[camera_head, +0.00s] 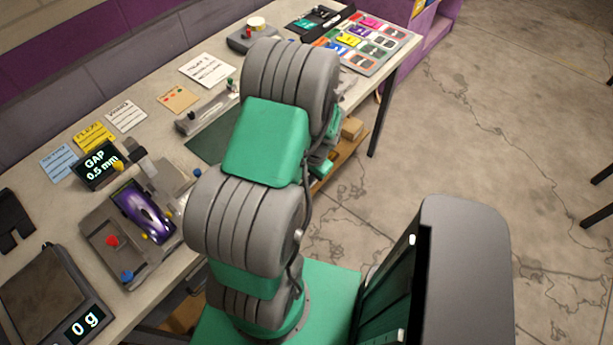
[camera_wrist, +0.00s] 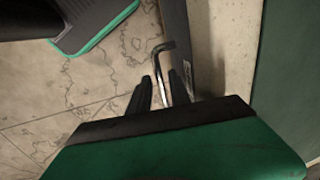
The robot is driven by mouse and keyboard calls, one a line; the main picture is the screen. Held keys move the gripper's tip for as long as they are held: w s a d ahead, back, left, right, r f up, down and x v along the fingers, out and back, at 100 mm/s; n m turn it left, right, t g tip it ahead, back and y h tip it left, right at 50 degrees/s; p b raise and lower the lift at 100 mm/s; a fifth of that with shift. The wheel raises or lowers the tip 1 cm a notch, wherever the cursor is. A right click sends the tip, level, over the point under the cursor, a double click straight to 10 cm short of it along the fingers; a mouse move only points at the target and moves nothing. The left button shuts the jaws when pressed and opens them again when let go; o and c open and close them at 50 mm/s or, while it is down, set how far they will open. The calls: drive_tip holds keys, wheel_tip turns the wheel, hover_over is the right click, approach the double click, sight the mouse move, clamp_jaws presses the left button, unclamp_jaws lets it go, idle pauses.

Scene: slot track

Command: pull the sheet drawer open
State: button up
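In the wrist view, a dark drawer front (camera_wrist: 178,35) runs along under the pale table edge. I take it to be the sheet drawer. A thin handle (camera_wrist: 160,68), metallic with a dark bent top, stands out from it. My gripper (camera_wrist: 162,84) has its two dark fingers apart, one on each side of the handle. A gap shows between handle and fingers, so it looks open and not clamped. In the head view my arm covers most of the gripper and the drawer; the drawer front cannot be made out there.
The table (camera_head: 60,215) carries a scale (camera_head: 50,295), a fixture with a purple car (camera_head: 143,210), a gap display (camera_head: 97,165), note cards and a colourful sticker sheet (camera_head: 365,42). A dark table leg (camera_head: 380,120) stands at the right. The floor (camera_head: 480,130) is open there.

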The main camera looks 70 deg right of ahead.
clamp_jaws()
idle(1.1)
